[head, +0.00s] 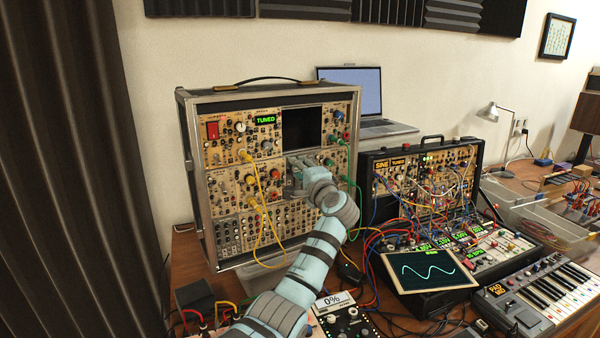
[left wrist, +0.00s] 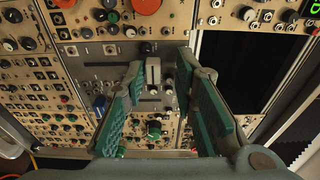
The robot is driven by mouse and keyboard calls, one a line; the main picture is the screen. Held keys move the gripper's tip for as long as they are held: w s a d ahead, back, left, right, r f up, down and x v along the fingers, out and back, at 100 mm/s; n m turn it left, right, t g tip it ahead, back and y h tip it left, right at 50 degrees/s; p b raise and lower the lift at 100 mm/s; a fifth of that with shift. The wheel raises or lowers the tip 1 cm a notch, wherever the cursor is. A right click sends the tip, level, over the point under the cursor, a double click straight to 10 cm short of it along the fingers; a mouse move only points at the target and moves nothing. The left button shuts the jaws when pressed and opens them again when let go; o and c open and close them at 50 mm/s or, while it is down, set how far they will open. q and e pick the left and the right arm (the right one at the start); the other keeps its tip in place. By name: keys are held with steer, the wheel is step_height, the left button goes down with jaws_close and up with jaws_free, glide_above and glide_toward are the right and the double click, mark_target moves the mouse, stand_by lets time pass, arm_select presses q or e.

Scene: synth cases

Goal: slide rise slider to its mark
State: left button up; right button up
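A pale slider cap (left wrist: 153,72) stands out from a grey panel (left wrist: 110,72) in the left wrist view. No label is readable, so I cannot confirm that it is the rise slider, and I cannot make out its mark. My left gripper (left wrist: 160,66) is open, with its teal fingers on either side of the cap and a gap showing around it. In the head view my left gripper (head: 293,172) is at the middle of the tall synth case (head: 187,110) and hides the slider. My right gripper is in neither view.
Yellow cables (head: 262,192) hang left of my gripper and green cables (head: 357,190) to its right. A dark screen (head: 301,128) is just above. A second synth case (head: 420,150), a laptop (head: 358,95) and a keyboard (head: 548,290) stand to the right.

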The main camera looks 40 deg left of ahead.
arm_select(q)
steer(key=v, duration=1.2)
steer(key=shift+f, duration=0.1)
steer(key=shift+d, duration=0.1)
